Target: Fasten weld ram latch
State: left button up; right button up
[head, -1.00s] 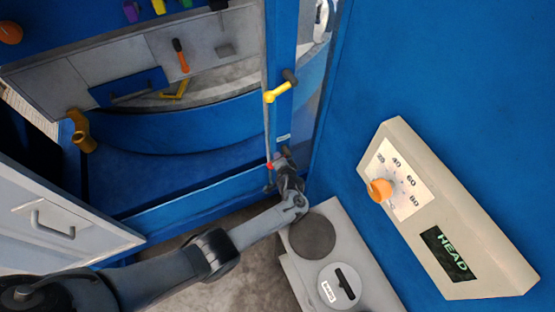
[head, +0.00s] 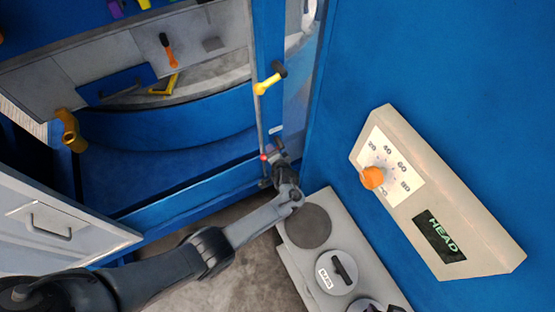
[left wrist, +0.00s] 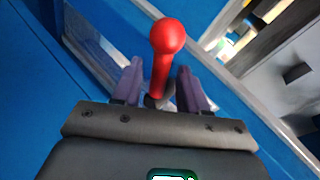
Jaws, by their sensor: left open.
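A red ball-ended lever (left wrist: 166,50), which I take for the latch handle, stands up between the two purple fingers of my left gripper (left wrist: 160,85) in the left wrist view. The gripper is open, with a finger on each side of the stem; I cannot tell if either touches it. In the head view my left gripper (head: 270,160) is at the lower end of the blue post (head: 268,40), and the red knob (head: 264,157) shows as a small spot beside it. The lever's base is hidden.
A beige HEAD panel with an orange dial (head: 372,177) is on the blue wall at right.

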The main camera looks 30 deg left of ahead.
pick_arm(q)
jog(key=p+v, duration=0.1)
jog(key=v, duration=0.8)
jog(key=shift+s, duration=0.15)
jog(key=s+a+f+g+h+p, duration=0.1)
jog(key=s+a+f, duration=0.15)
jog(key=s, duration=0.35)
jog(key=s+a+f+g, duration=0.1)
jog(key=s+f, duration=0.3)
jog(key=s, duration=0.3)
jog(key=s+a+f+g+h+p, duration=0.1)
jog(key=s+a+f, duration=0.15)
jog(key=s, duration=0.35)
jog(key=s+d+r+n+h, duration=0.1)
jog(key=s+r+h, duration=0.1)
jog(key=r, duration=0.5)
jog(key=s+d+r+n+g+h, duration=0.1)
jog(key=s+r, duration=0.3)
jog(key=r, duration=0.4)
jog(key=s+d+r+n+h+p, duration=0.1)
jog(key=s+d+r+h, duration=0.2)
jog(key=r, duration=0.4)
jog(key=shift+s+d+r+g, duration=0.15)
jog(key=shift+s+g, duration=0.25)
jog(key=shift+s, duration=0.15)
